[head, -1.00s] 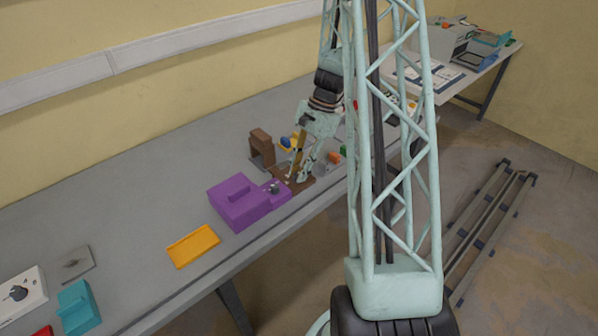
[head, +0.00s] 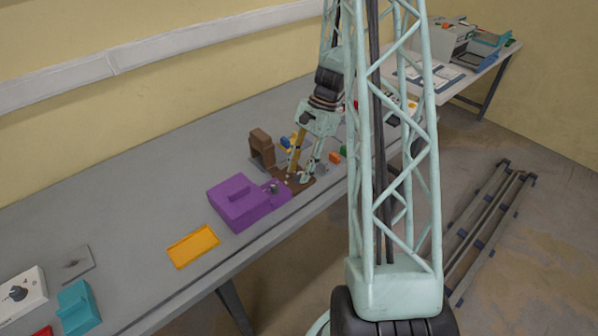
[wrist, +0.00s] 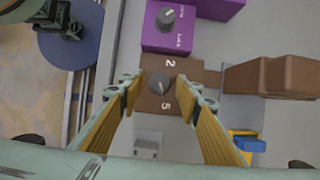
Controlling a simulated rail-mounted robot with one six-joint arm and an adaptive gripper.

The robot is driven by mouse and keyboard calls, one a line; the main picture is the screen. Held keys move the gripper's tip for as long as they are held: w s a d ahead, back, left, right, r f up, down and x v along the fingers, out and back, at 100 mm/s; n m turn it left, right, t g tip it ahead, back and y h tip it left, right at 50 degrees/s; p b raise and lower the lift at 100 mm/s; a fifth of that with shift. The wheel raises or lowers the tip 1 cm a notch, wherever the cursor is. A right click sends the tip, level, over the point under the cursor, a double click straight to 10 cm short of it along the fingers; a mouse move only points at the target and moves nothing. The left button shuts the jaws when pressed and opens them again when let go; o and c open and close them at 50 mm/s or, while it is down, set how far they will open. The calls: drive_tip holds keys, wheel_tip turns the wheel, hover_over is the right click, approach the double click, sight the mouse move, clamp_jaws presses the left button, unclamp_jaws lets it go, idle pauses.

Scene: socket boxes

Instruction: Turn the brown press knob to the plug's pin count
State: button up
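The brown press (wrist: 205,77) has a flat brown plate with the numbers 2 and 5 and a tall brown block at its right in the wrist view. Its dark grey round knob (wrist: 159,84) sits on the plate between the two numbers; its pointer is hard to read. My gripper (wrist: 159,80) is open, one finger on each side of the knob, with gaps visible. In the head view my gripper (head: 298,176) is down at the brown press (head: 262,148). A blue and yellow part (wrist: 247,141) lies beside the press; I cannot tell whether it is the plug. No pins are readable.
A purple box (head: 236,203) with its own knob (wrist: 166,17) stands close to the plate. A yellow tray (head: 193,246) and a teal block (head: 77,306) lie further left. Small orange (head: 335,158) and green pieces lie right of my gripper.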

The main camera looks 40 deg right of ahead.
drive_tip(key=v, duration=1.1)
drive_tip(key=shift+r, duration=0.25)
drive_tip(key=shift+w, duration=0.1)
idle(0.4)
drive_tip(key=s+a+r+n+h, duration=0.25)
drive_tip(key=a+r+n, duration=0.25)
drive_tip(key=a+r, duration=0.65)
drive_tip(key=s+a+r+n+h, duration=0.1)
drive_tip(key=s+a+r+n, duration=0.25)
drive_tip(key=a+r, duration=0.8)
drive_tip(key=s+a+r+n+t, duration=0.1)
drive_tip(key=s+a+r+n, duration=0.1)
drive_tip(key=s+a, duration=0.3)
drive_tip(key=s+a+r+n+t, duration=0.1)
drive_tip(key=s+a+r+n, duration=0.2)
drive_tip(key=s, duration=0.5)
drive_tip(key=s+a+r+n+t+h, duration=0.1)
drive_tip(key=s+a+r+n, duration=0.1)
drive_tip(key=s+a+n, duration=0.3)
drive_tip(key=shift+s+a+r+t, duration=0.35)
drive_tip(key=shift+s+a, duration=0.65)
drive_tip(key=shift+s, duration=0.35)
